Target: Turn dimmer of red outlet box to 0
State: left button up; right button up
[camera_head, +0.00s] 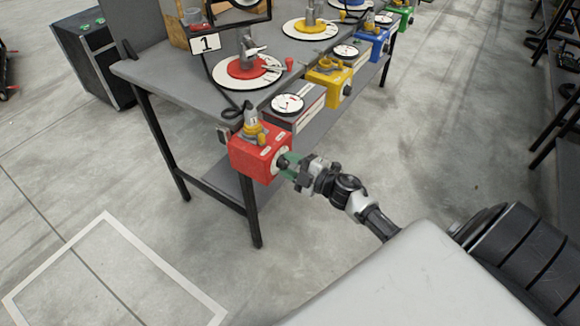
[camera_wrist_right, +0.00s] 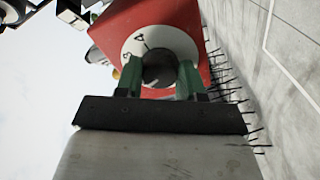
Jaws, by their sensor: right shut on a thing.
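The red outlet box (camera_head: 252,156) is fixed at the near front corner of the grey table, with a yellow plug on top. Its dimmer knob (camera_wrist_right: 158,68) is dark and sits in a white dial with markings (camera_wrist_right: 135,47). My right gripper (camera_head: 290,163) reaches the box's right face from the right. In the right wrist view its green fingers (camera_wrist_right: 160,82) stand on either side of the knob, shut on it. The fingers hide part of the dial, so I cannot read the setting. My left gripper is not in view.
The grey table (camera_head: 180,75) carries red, yellow and blue stations in a row. A yellow outlet box (camera_head: 329,83) and a blue outlet box (camera_head: 372,45) sit further along its edge. The floor to the right is mostly clear. A white floor marking (camera_head: 150,255) lies at the lower left.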

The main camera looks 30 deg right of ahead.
jog(key=n+b, duration=0.2)
jog(key=n, duration=0.3)
jog(key=shift+f+n, duration=0.15)
jog(key=shift+n, duration=0.15)
jog(key=n+b, duration=0.2)
jog(key=n, duration=0.2)
jog(key=shift+n, duration=0.3)
jog(key=shift+b, duration=0.35)
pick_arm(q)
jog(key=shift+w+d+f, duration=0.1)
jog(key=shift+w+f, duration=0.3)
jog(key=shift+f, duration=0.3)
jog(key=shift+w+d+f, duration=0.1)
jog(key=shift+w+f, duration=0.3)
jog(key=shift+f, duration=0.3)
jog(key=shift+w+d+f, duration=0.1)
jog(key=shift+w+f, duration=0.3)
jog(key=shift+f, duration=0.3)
pick_arm(e)
jog(key=shift+n, duration=0.7)
jog(key=o, duration=0.9)
jog(key=shift+r, duration=0.2)
jog(key=shift+s, duration=0.1)
